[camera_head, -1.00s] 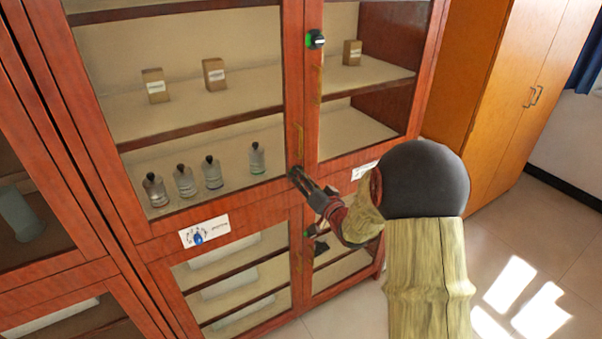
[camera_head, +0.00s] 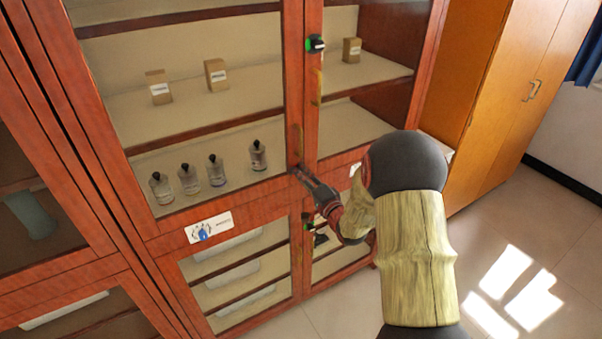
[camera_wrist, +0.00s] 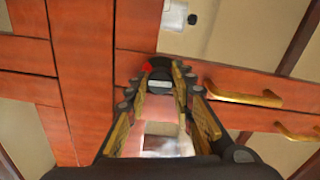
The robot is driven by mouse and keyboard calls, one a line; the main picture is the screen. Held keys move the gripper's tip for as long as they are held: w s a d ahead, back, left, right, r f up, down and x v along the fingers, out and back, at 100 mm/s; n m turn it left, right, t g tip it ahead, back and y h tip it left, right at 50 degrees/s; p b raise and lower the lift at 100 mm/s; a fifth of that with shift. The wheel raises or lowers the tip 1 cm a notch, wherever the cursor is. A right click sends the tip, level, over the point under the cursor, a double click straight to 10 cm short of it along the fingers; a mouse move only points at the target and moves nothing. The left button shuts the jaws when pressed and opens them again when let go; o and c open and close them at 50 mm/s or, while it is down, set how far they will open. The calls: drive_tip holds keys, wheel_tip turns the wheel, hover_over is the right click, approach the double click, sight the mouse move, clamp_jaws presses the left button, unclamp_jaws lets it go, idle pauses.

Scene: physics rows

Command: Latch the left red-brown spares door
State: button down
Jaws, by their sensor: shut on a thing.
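The left red-brown door (camera_head: 293,75) is a glazed upper cabinet door and looks closed, its edge against the right door's frame. My gripper (camera_head: 298,173) is at the lower corner of its frame, below its brass handle (camera_head: 299,140). In the wrist view the fingers (camera_wrist: 160,85) are shut on a dark latch knob (camera_wrist: 160,72) with a pale band and a red mark beside it. In the head view my gripper hides this knob. The brass handle also shows in the wrist view (camera_wrist: 240,95), to the right of the fingers and apart from them.
A dark knob with a green mark (camera_head: 316,44) is on the right door's frame. Another dark knob with green (camera_head: 308,225) is below my gripper. Several bottles (camera_head: 216,170) and small boxes (camera_head: 216,74) stand behind glass. An orange-brown wardrobe (camera_head: 490,100) is at right, beside open floor.

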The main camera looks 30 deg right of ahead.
drive_tip(key=shift+m, duration=0.4)
drive_tip(key=c, duration=1.5)
unclamp_jaws()
drive_tip(key=shift+s, duration=0.1)
drive_tip(key=s, duration=1.2)
drive_tip(key=shift+d, duration=0.2)
drive_tip(key=shift+w, duration=0.1)
